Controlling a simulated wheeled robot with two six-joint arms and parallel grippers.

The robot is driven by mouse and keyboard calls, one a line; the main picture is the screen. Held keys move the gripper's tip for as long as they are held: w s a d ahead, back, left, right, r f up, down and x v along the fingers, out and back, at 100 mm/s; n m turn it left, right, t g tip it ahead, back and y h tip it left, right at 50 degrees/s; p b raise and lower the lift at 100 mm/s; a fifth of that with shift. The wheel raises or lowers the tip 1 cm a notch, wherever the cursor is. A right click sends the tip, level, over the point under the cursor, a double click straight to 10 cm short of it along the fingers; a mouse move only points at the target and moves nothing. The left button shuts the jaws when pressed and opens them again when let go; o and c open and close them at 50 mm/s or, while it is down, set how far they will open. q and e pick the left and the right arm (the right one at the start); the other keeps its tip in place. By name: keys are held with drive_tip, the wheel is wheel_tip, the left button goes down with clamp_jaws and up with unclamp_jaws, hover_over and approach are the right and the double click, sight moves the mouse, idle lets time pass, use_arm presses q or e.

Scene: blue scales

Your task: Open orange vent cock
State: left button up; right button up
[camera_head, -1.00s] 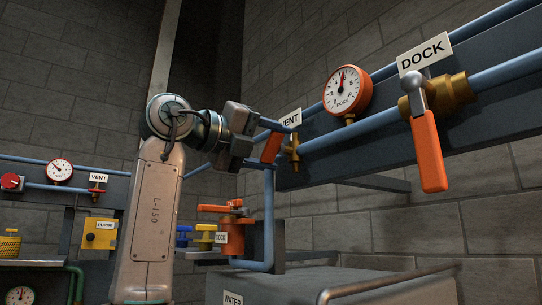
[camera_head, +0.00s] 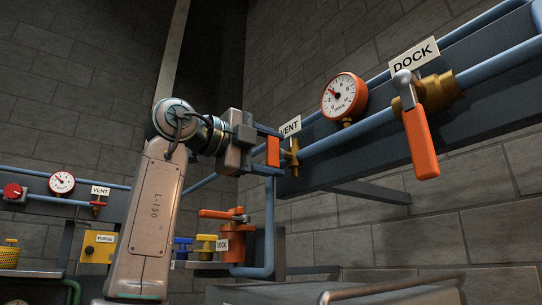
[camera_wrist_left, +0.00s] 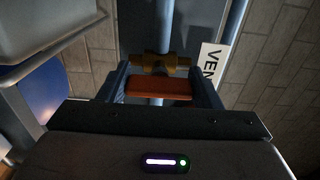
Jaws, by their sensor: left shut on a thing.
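The orange vent cock handle (camera_head: 273,151) sits beside its brass valve body (camera_head: 293,157) on the blue pipe, under the VENT label (camera_head: 290,127). My left gripper (camera_head: 276,152) is shut on this handle, one finger above it and one below. In the left wrist view the orange handle (camera_wrist_left: 158,88) lies crosswise between the two fingers, just in front of the brass valve (camera_wrist_left: 160,63). The orange dock gauge (camera_head: 344,97) has its needle pointing to the upper left. My right gripper is not in view.
A larger orange-handled cock (camera_head: 420,140) under the DOCK label (camera_head: 413,56) hangs to the right on the same pipe. An orange DOCK vessel (camera_head: 236,240) stands below my left gripper. A grey cabinet with a rail (camera_head: 390,287) fills the lower front.

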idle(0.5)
use_arm(q)
drive_tip(key=o, duration=1)
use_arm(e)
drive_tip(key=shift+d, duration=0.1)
use_arm(q)
drive_tip(key=shift+s+a+f, duration=0.1)
drive_tip(key=shift+a, duration=0.15)
drive_tip(key=b+v, duration=0.4)
drive_tip(key=v, duration=0.6)
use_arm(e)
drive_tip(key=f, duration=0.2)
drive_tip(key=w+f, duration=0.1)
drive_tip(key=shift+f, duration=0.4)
use_arm(q)
drive_tip(key=shift+a, duration=0.1)
